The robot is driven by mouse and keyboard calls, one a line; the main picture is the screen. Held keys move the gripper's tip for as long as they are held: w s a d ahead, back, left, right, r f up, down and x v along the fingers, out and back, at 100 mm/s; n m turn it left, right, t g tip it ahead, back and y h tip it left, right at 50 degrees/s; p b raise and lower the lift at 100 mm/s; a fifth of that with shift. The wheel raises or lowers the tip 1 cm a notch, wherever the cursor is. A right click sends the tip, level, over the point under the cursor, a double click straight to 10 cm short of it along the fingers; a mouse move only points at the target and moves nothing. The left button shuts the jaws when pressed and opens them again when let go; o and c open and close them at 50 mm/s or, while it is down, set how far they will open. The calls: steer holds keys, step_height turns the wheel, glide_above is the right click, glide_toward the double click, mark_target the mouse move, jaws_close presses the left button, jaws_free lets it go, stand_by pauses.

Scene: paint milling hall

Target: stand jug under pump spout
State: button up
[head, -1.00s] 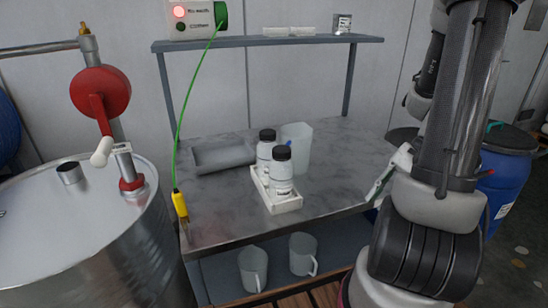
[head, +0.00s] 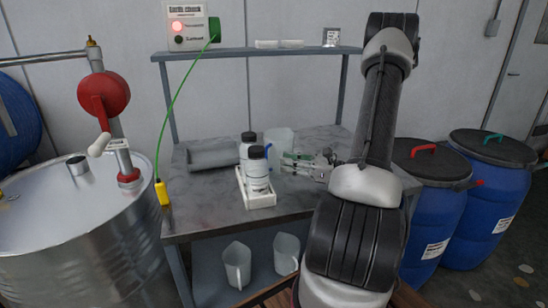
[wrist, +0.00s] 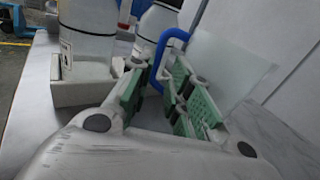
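A translucent jug (head: 281,141) with a blue handle stands on the steel bench, behind and right of two white bottles. In the wrist view its clear wall (wrist: 232,62) is at the right and its blue handle (wrist: 163,48) rises between my fingers. My gripper (head: 298,158) is at the jug's right side in the head view. In the wrist view the green-padded fingers (wrist: 160,100) are apart, with the handle between them; contact is unclear. The red hand pump (head: 104,95) stands on the steel drum (head: 75,225) at left, its pipe (head: 45,59) running out of frame.
The white bottles (head: 257,172) stand in a white tray (head: 262,200) close by the gripper. A grey tray (head: 212,156) lies behind. A yellow clamp (head: 162,193) on a green cable hangs at the bench's left edge. Two more jugs (head: 237,265) stand below. Blue drums (head: 484,200) stand right.

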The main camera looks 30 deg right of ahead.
mark_target(270, 160)
steer(key=x, duration=0.6)
steer(key=shift+w+a, duration=0.15)
steer(key=shift+a, duration=0.15)
jaws_close()
